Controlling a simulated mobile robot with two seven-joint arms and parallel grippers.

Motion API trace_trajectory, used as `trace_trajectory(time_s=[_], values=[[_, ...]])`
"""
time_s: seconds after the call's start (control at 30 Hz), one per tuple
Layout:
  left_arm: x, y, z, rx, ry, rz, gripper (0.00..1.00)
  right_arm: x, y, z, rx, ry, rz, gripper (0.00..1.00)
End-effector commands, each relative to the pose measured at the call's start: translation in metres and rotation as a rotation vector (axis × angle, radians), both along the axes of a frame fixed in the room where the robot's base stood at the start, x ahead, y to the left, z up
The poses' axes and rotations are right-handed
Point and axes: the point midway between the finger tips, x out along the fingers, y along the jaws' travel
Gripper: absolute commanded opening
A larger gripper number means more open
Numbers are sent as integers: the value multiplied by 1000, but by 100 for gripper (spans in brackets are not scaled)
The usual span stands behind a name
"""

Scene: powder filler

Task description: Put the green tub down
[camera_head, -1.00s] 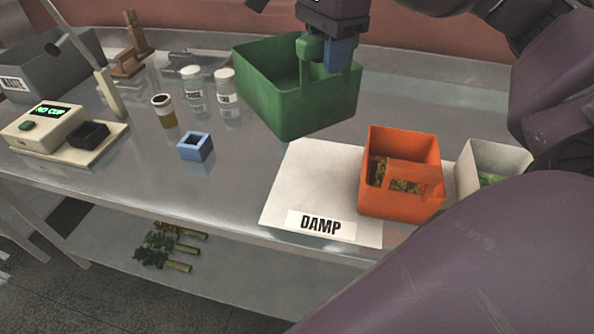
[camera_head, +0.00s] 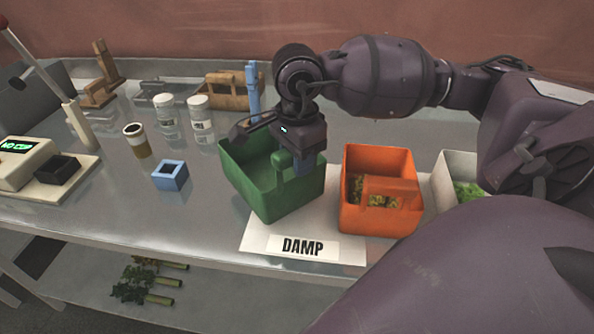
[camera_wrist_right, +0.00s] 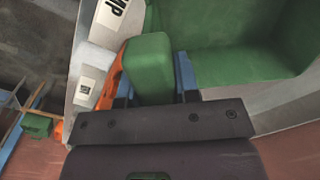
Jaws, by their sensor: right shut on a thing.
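The green tub (camera_head: 262,188) is upright over the left part of the white DAMP mat (camera_head: 262,236), left of the orange tub (camera_head: 378,212). I cannot tell whether its base touches the mat. My right gripper (camera_head: 294,172) is shut on the tub's raised green tab at its near right side. In the right wrist view the green tab (camera_wrist_right: 148,62) sits between the blue fingers, with the green tub (camera_wrist_right: 240,62) beyond it. The gripper and wrist hide part of the tub's rim. My left gripper is not in view.
The orange tub and a white tub (camera_head: 447,176) with greens stand to the right. A wooden carrier (camera_head: 228,92) is behind. Bare steel shows left of the mat.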

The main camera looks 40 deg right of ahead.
Motion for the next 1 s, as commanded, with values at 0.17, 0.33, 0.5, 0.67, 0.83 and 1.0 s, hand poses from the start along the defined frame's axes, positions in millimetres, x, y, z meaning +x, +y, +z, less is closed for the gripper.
trace_trajectory(time_s=[0.17, 0.33, 0.5, 0.67, 0.83, 1.0], values=[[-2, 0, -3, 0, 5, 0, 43, 0, 0, -25, 1, 3, 0, 0], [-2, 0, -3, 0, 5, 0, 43, -1, 0, -39, 0, 2, 2, 0], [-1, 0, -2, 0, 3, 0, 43, 0, 0, -39, 0, 0, 1, 0], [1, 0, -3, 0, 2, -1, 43, 0, 0, -41, 0, 0, 1, 0], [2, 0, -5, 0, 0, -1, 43, -1, 0, -42, 0, 1, 1, 39], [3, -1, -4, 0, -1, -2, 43, -1, 0, -42, 0, 1, 1, 55]])
